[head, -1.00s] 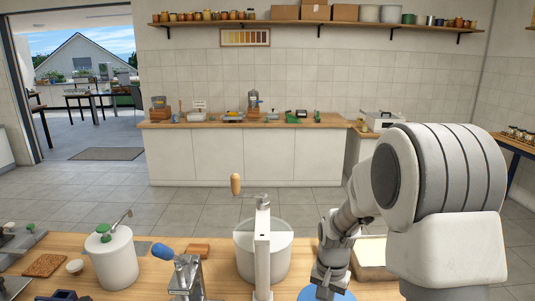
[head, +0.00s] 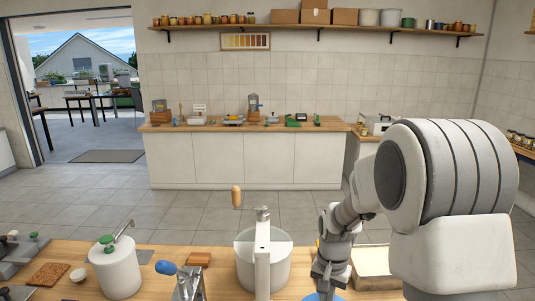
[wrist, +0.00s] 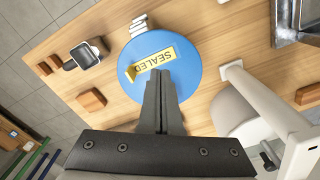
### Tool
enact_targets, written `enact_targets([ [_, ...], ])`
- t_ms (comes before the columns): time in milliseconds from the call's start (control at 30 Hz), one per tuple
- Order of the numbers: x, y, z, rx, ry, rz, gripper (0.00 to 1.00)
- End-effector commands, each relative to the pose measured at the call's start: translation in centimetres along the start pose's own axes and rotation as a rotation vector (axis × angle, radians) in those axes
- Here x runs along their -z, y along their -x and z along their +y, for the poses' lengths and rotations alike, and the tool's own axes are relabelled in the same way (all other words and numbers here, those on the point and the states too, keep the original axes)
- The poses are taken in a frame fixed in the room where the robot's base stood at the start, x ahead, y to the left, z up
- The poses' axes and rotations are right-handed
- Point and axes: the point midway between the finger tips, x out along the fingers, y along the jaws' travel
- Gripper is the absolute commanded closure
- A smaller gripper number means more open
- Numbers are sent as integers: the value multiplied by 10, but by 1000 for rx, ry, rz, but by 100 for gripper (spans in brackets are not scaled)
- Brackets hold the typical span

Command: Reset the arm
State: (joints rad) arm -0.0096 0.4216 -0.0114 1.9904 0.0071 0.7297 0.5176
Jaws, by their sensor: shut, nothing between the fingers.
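My arm reaches down at the right of the head view, with my gripper partly cut off by the bottom edge above a blue disc (head: 333,297). In the wrist view, my gripper (wrist: 163,76) has its two dark fingers together with nothing between them. The blue disc (wrist: 190,88) lies on the wooden table below the fingers. A yellow strip reading "SEALED" (wrist: 155,61) is on it, just beyond the fingertips. Whether the fingertips touch the disc or strip cannot be told.
A white drum with a crank (head: 263,262) stands left of the arm. A blue-handled metal device (head: 185,280), a wooden block (head: 198,259) and a white canister (head: 116,270) stand farther left. A pale tray (head: 372,265) lies right, behind the arm.

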Motion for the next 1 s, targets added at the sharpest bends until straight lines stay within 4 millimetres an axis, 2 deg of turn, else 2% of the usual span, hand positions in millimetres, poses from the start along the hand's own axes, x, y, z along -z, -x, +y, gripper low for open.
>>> enact_targets([
  [167,-1,2,0,2,3,4,100],
  [267,-4,16,2,12,20,20,100],
  [467,-23,70,13,49,100,92,100],
  [700,-60,130,34,87,212,190,100],
  [1000,-113,179,65,119,351,322,100],
])
